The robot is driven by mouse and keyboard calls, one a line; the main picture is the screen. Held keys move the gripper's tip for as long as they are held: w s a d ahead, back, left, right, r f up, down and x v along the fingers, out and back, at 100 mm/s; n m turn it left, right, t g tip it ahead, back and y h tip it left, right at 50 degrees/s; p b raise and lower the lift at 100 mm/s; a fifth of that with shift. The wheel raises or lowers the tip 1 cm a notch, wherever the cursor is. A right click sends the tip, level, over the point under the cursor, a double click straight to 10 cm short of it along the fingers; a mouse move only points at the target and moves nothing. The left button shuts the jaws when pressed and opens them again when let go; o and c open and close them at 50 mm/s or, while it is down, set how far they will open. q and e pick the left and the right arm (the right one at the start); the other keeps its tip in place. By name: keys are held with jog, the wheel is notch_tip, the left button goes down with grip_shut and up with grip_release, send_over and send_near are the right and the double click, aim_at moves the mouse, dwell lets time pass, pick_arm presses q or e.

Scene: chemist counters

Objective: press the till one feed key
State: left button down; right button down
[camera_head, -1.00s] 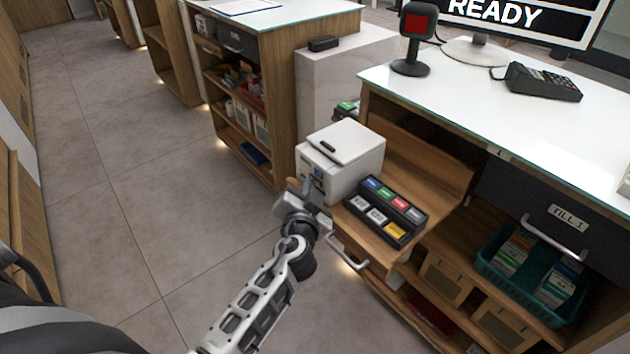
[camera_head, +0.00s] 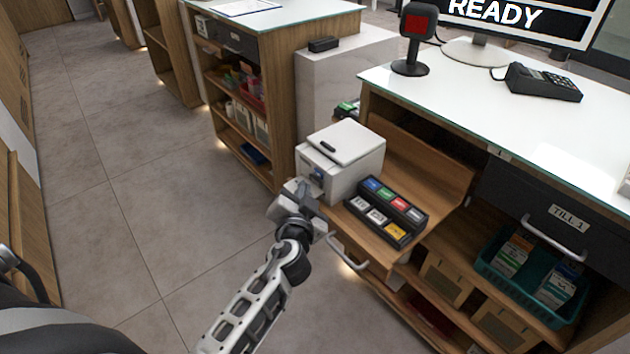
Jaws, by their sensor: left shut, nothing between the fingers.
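A white box-shaped printer (camera_head: 345,157) stands on the wooden pull-out shelf left of the drawer marked TILL 1 (camera_head: 568,218). A small bluish key or panel (camera_head: 316,174) shows on its left front face; its label is too small to read. My left gripper (camera_head: 306,188) is shut and empty, just in front of that face, at its lower left. I cannot tell whether the fingertips touch the printer. My right gripper is not in view.
A black tray (camera_head: 400,236) of coloured packs sits right of the printer on the shelf (camera_head: 430,170). A metal handle (camera_head: 347,252) sticks out below. A teal basket (camera_head: 500,275) with boxes is at the lower right. Open floor (camera_head: 150,220) lies to the left.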

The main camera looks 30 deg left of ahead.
pick_arm(q)
jog(key=shift+s+a, duration=0.3)
jog(key=shift+s, duration=0.45)
jog(key=shift+s+a, duration=0.35)
jog(key=shift+s, duration=0.45)
jog(key=shift+s+a, duration=0.3)
jog(key=shift+s, duration=0.45)
jog(key=s+d+f+g+h, duration=0.2)
jog(key=s+d+f+h, duration=0.2)
jog(key=s+d, duration=0.3)
jog(key=s+d+f+g+h, duration=0.2)
jog(key=s+d+f+h, duration=0.2)
jog(key=s+d, duration=0.4)
jog(key=shift+s+d+g+h, duration=0.15)
jog(key=shift+s+g+h, duration=0.15)
jog(key=shift+s+h, duration=0.4)
jog(key=shift+w, duration=0.15)
